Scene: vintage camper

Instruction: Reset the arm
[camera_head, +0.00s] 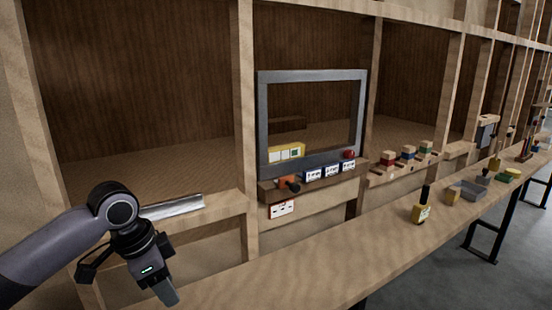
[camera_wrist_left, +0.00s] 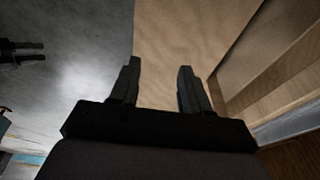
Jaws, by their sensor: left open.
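My left gripper (camera_head: 168,292) hangs at the lower left of the head view, pointing down near the front of the wooden counter (camera_head: 300,270). In the left wrist view its two dark fingers (camera_wrist_left: 158,75) stand apart with nothing between them. Bare counter and grey floor show beyond the fingers. A dark two-pronged shape (camera_wrist_left: 22,52) at the left edge of the wrist view looks like my right gripper; it is too dark and small to tell its state. My right arm does not show in the head view.
A grey frame (camera_head: 262,115) stands on a wooden ledge with small labelled blocks (camera_head: 330,171). A metal strip (camera_head: 172,207) lies behind my left arm. The near counter is clear.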

